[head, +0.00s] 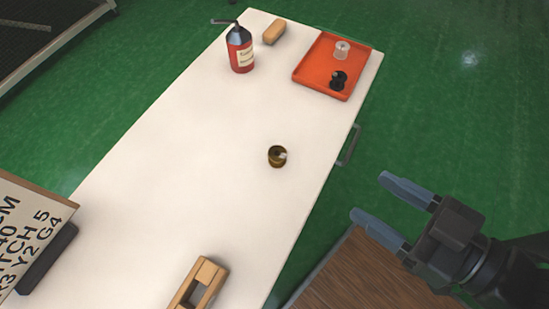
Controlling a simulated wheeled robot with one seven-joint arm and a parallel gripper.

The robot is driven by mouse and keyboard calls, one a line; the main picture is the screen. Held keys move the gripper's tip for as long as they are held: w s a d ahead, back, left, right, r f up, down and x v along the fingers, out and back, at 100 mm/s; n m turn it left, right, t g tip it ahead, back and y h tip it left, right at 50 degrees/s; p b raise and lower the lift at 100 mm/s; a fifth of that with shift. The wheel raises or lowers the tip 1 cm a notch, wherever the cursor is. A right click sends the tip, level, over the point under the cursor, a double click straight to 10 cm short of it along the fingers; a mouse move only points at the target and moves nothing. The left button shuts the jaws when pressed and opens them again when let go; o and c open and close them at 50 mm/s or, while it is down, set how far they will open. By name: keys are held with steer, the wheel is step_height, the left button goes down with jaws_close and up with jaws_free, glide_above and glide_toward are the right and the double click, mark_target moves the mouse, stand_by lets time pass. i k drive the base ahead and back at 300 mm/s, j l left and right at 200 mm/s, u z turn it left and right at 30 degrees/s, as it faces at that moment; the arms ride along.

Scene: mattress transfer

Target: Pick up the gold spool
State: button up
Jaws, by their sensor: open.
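The gold spool (277,157) stands on the white table (190,130), near the middle of its length and toward its right edge. It is small and round, with a pale spot on its right side. My gripper (368,197) is open and empty. In the head view it is to the right of the spool and lower, beyond the table's right edge and apart from the spool. Its two grey-blue fingers point left toward the table.
An orange tray (309,75) at the far right holds a clear spool (342,49) and a black spool (338,79). A red bottle (240,50) and a tan block (274,32) stand at the far end. A wooden holder (187,290) is near. Table around the spool is clear.

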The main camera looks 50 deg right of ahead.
mark_target(277, 153)
steer(key=j+z, duration=0.1)
steer(key=z, duration=0.35)
steer(key=k+z, duration=0.1)
steer(key=z, duration=0.3)
steer(key=k+z, duration=0.1)
steer(key=z, duration=0.35)
steer(key=k+z, duration=0.1)
steer(key=z, duration=0.3)
steer(key=k+j, duration=0.1)
steer(key=k, duration=0.85)
steer(key=i+j, duration=0.15)
steer(key=j, duration=0.15)
